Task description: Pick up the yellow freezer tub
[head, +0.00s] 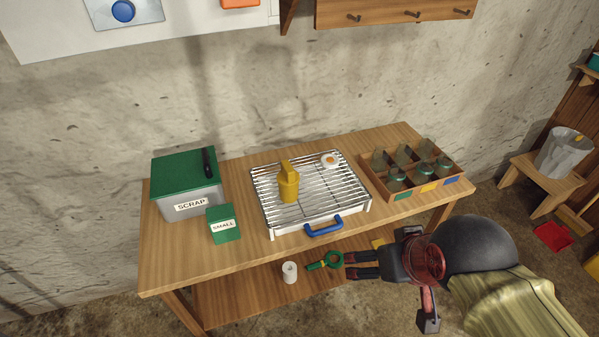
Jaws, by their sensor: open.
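A yellow object (378,243), possibly the yellow freezer tub, shows as a small patch just above my gripper, near the table's front edge. Most of it is hidden, so I cannot tell its shape. A yellow container with a narrow upright top (288,186) stands on the wire rack (262,207); it looks more like a bottle or jug than a tub. My gripper (347,265) is open and empty, with its fingers pointing left, in front of the table's front edge in the picture.
A grey SCRAP bin (190,204) and green SMALL box (224,224) stand at the table's left. A wooden crate of jars (455,181) stands at the right. A white roll (290,272) and green ring-ended tool (332,260) show at the lower shelf.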

